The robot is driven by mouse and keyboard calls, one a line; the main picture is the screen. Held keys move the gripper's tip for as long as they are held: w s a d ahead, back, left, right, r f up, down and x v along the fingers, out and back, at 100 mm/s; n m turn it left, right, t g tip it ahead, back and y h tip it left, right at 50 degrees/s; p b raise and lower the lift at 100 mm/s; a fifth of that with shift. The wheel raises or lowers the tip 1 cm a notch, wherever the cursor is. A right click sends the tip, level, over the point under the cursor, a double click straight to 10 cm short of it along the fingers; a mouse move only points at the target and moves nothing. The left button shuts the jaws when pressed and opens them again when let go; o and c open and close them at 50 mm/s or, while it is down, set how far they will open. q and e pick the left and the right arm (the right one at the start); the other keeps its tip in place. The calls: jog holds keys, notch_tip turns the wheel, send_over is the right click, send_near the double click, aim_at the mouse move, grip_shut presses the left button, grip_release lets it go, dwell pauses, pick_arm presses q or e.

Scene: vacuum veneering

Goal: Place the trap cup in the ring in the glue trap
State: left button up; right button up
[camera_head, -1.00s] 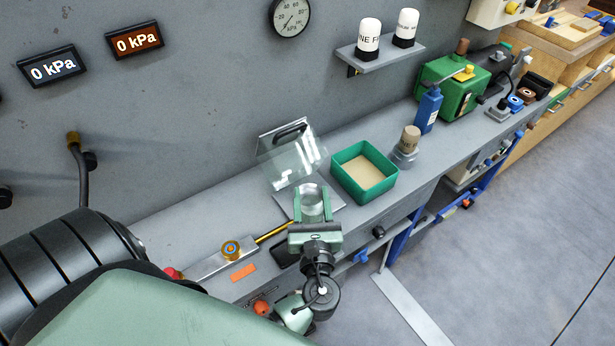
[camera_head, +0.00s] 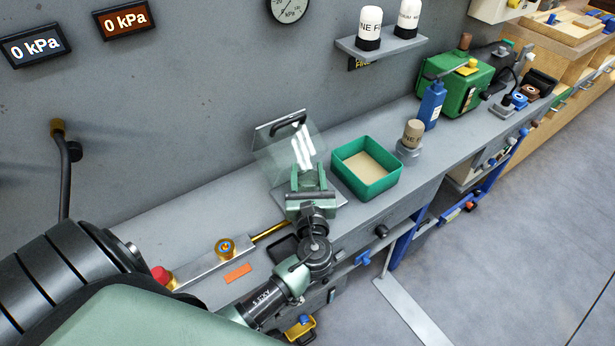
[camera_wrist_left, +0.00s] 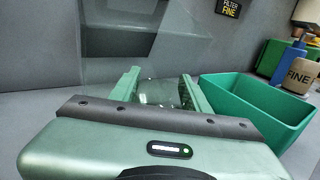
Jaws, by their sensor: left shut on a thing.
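My left gripper (camera_head: 309,181) is over the bench, in front of a raised clear lid (camera_head: 277,150) with a black handle, which seems to belong to the glue trap. Its two green fingers are shut on the clear trap cup (camera_wrist_left: 158,92), which shows between them in the left wrist view. In that view the left gripper (camera_wrist_left: 160,90) hides the cup's lower part. A grey plate (camera_head: 334,199) of the trap shows beside the gripper. The ring is hidden, and I cannot tell the gap between cup and trap. My right gripper is not in view.
A green tray (camera_head: 341,172) with tan contents stands close to the right of the gripper. A tan "FINE" cartridge (camera_head: 413,133) and a blue bottle (camera_head: 430,108) stand farther right. A brass rod (camera_head: 268,232) and valve block lie to the left.

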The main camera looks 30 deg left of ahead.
pick_arm(q)
jog(key=shift+f, duration=0.1)
jog(key=o, duration=1.3)
jog(key=shift+o, duration=0.2)
jog(key=shift+s+d+r, duration=0.1)
jog(key=shift+r, duration=0.1)
jog(key=b+v, duration=0.1)
jog(key=v, duration=1)
jog(key=shift+s+d, duration=0.25)
jog(key=shift+s, duration=0.1)
